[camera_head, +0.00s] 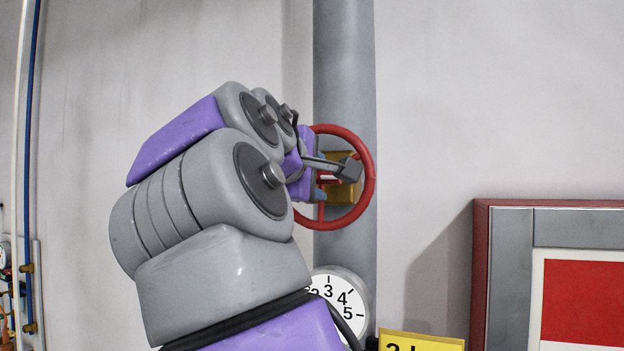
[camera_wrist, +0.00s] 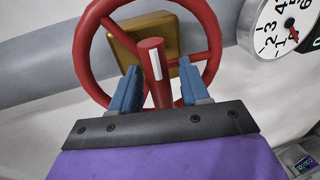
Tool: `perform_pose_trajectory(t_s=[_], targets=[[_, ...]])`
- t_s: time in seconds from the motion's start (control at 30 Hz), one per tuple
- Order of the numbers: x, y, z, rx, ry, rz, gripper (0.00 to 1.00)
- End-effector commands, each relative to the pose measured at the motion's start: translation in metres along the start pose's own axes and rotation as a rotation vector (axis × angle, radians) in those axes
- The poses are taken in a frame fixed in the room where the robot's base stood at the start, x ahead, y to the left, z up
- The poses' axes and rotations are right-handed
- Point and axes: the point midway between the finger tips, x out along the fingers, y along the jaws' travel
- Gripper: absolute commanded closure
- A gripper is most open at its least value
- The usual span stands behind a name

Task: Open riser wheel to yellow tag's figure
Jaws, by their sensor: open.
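The red riser wheel (camera_head: 369,181) is mounted on a brass-coloured block (camera_head: 346,192) on the grey vertical pipe (camera_head: 344,60). In the wrist view the wheel (camera_wrist: 92,55) has a red peg with a white stripe (camera_wrist: 152,75) standing toward me. My gripper (camera_wrist: 158,67) is open, its blue fingers on either side of the peg, with gaps visible; my gripper (camera_head: 335,177) is at the wheel in the head view. A white gauge (camera_head: 357,315) is partly hidden by my arm; in the wrist view the gauge (camera_wrist: 271,22) shows a red needle, exact reading unclear. The yellow tag (camera_head: 421,341) is cut off, a "2" partly visible.
A red-framed grey cabinet (camera_head: 482,275) stands at the lower right. Thin white and blue pipes (camera_head: 33,150) run down the far left wall. A small device with a lit screen (camera_wrist: 304,165) sits at the wrist view's lower right corner.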

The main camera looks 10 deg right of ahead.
Motion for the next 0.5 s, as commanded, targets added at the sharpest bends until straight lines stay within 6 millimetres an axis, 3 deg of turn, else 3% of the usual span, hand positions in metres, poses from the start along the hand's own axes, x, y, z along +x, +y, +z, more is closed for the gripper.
perform_pose_trajectory(t_s=[0.07,0.5], targets=[[0.001,-0.0008,-0.0017,-0.002,0.0,-0.001,0.55],[-0.0015,-0.0004,0.0001,0.0,0.002,-0.001,0.97]])
